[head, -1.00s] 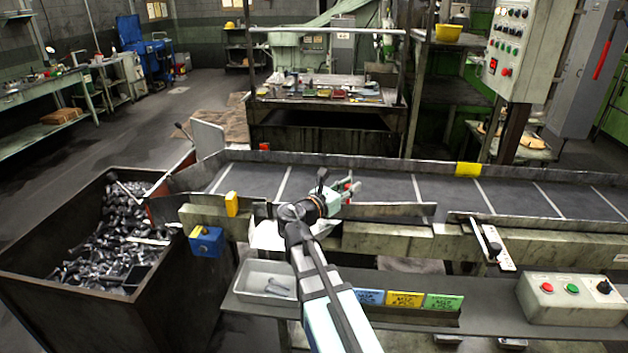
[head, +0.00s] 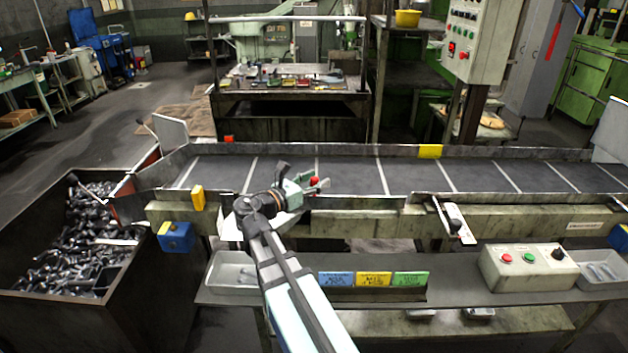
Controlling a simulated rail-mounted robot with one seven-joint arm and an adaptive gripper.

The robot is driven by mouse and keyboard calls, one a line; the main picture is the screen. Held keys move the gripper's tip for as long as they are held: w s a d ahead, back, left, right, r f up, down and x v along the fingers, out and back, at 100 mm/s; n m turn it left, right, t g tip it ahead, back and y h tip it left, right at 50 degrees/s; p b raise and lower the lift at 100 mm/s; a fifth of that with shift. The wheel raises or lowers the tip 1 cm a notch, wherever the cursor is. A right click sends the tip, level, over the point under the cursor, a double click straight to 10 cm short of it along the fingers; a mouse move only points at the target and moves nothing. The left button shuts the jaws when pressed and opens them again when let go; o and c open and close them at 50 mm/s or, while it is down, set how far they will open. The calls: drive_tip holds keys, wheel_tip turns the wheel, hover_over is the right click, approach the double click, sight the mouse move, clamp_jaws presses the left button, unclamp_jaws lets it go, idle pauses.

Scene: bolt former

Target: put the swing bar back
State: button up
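I cannot tell for certain which part is the swing bar. A dark bar with a black knob (head: 92,197) slants at the conveyor's left end, over the bolt bin. A short black-handled lever (head: 441,215) stands on a white plate at the conveyor's front edge. My gripper (head: 303,183) is over the near side of the conveyor belt (head: 350,178), left of that lever and well right of the knobbed bar.
A bin full of bolts (head: 150,292) stands at left. A blue box (head: 177,237) and yellow block (head: 198,197) sit on the conveyor's front frame. A shelf below holds a grey tray (head: 226,257), colored cards (head: 373,279) and a button box (head: 528,268).

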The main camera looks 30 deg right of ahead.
drive_tip(key=shift+w+a, duration=0.1)
drive_tip(key=shift+a, duration=0.25)
drive_tip(key=s+a, duration=0.2)
drive_tip(key=a, duration=0.9)
wheel_tip(320, 180, up, 8)
drive_tip(key=p, duration=0.7)
drive_tip(key=shift+p, duration=0.35)
